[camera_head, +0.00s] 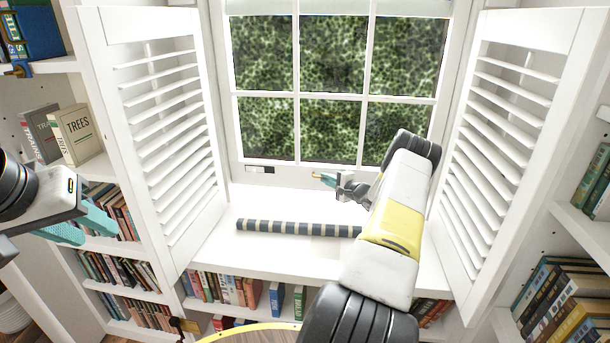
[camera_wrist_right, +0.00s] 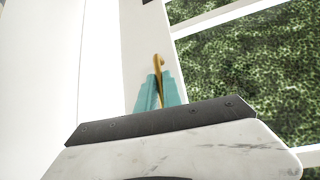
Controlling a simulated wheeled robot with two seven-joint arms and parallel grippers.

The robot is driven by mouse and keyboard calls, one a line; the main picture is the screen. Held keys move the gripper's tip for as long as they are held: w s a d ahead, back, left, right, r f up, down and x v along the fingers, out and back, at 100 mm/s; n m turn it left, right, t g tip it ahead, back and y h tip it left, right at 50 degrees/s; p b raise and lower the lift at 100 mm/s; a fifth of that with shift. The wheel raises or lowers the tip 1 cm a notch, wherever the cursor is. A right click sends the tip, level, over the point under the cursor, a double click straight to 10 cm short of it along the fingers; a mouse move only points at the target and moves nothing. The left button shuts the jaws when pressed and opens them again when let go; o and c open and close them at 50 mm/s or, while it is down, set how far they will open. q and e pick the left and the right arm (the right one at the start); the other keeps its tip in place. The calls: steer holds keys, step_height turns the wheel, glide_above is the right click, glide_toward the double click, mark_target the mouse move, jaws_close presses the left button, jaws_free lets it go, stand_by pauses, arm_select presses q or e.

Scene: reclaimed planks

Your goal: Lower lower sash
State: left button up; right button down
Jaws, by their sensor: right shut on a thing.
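The white-framed window has a lower sash (camera_head: 299,172) with several panes of glass, and green foliage shows behind it. Its bottom rail is close above the white sill. My right gripper (camera_head: 326,179) is at the bottom rail, right of its middle. In the right wrist view, the teal fingers (camera_wrist_right: 159,92) are shut on a brass hook-shaped lift (camera_wrist_right: 158,63) beside the white rail. My right arm hides the lower right of the window. My left gripper (camera_head: 84,222) is open and empty at the far left, well away from the window.
A striped dark and pale roll (camera_head: 290,228) lies on the white window seat (camera_head: 260,257). White louvred shutters stand open at the left (camera_head: 155,130) and right (camera_head: 510,120). Bookshelves flank the window, and books stand below the seat. A small dark and white fitting (camera_head: 260,169) sits on the bottom rail.

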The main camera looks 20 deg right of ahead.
step_height(320, 180, down, 8)
steer(key=shift+s+f, duration=0.1)
steer(key=shift+s, duration=0.05)
steer(key=c, duration=1.5)
jaws_free()
steer(key=shift+f, duration=0.1)
steer(key=shift+s+d+r, duration=0.2)
steer(key=shift+s+r, duration=0.05)
steer(key=shift+s, duration=0.1)
steer(key=v, duration=0.7)
steer(key=shift+a, duration=0.1)
